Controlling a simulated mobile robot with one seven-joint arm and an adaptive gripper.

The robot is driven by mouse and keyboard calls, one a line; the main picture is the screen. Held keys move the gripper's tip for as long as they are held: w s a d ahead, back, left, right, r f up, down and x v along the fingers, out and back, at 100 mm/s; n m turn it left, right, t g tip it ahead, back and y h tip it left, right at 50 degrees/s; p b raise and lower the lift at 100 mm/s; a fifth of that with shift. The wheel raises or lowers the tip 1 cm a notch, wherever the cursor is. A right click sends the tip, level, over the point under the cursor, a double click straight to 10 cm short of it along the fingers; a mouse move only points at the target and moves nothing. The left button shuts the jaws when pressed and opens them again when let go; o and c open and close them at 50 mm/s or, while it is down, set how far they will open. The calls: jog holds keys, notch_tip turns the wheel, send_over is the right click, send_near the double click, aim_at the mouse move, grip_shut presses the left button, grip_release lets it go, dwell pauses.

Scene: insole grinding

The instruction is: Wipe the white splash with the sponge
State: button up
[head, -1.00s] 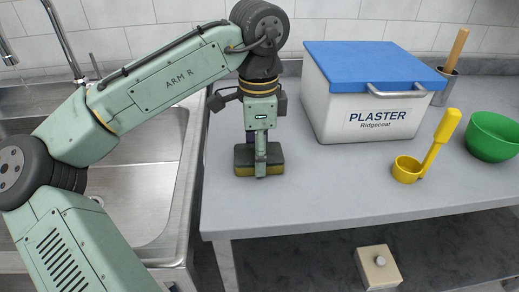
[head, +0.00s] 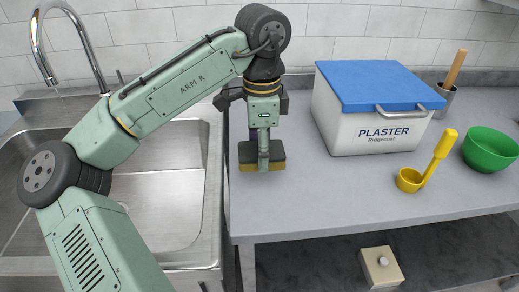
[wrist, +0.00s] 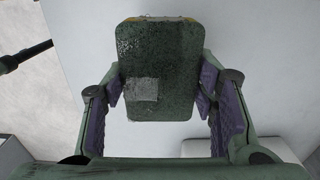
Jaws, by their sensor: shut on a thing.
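The sponge (head: 247,164) has a dark green top and a yellow lower layer. It is low at the left end of the grey counter, close to the sink edge; I cannot tell if it touches the surface. My gripper (head: 263,160) points down from above and is shut on the sponge. In the wrist view the sponge (wrist: 165,60) sits between the purple-padded fingers, with a pale grey square patch on its green face. I see no white splash on the visible counter; whether any lies under the sponge is hidden.
A white plaster box (head: 350,120) with a blue lid stands right of my gripper. A yellow scoop (head: 410,180), a green bowl (head: 488,150) and a pot with a wooden handle (head: 447,95) are farther right. The metal sink (head: 160,200) is left. Counter front is clear.

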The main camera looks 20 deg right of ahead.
jog(key=shift+r+p, duration=1.2)
jog(key=shift+r, duration=0.4)
jog(key=shift+a+f+b, duration=0.1)
jog(key=shift+b, duration=0.3)
